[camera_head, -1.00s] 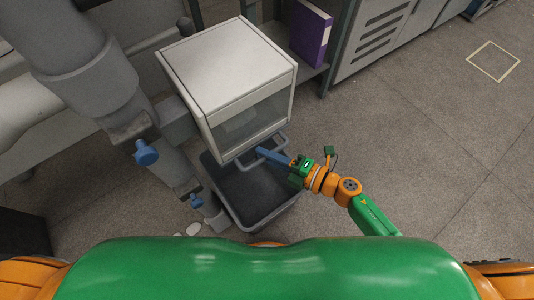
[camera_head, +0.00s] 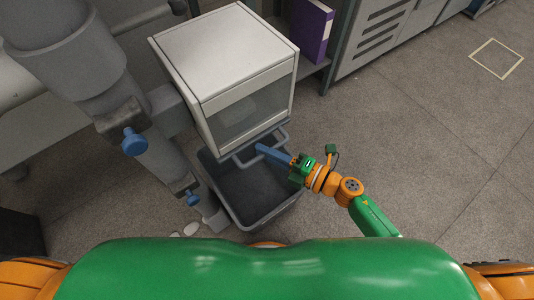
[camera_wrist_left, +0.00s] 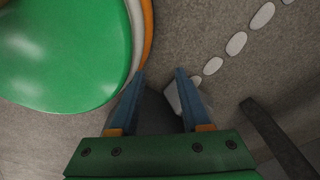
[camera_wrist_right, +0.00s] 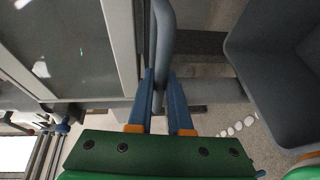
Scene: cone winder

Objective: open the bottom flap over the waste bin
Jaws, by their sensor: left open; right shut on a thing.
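The white box (camera_head: 222,60) with a clear front window stands above the grey waste bin (camera_head: 272,219). A grey bar handle (camera_head: 283,135) runs along its lower front edge; it also shows in the right wrist view (camera_wrist_right: 164,30). My right gripper (camera_head: 262,149) is shut on this handle, with its blue fingers on either side of the bar (camera_wrist_right: 161,80). The box's underside is hidden, so I cannot tell how far the flap stands open. My left gripper (camera_wrist_left: 160,75) is open and empty over the floor, outside the head view.
Grey machine pipes with blue knobs (camera_head: 134,142) stand left of the box. A shelf with a purple binder (camera_head: 311,30) and a grey cabinet (camera_head: 375,35) are behind it. Pale oval pieces (camera_head: 190,229) lie on the floor by the bin.

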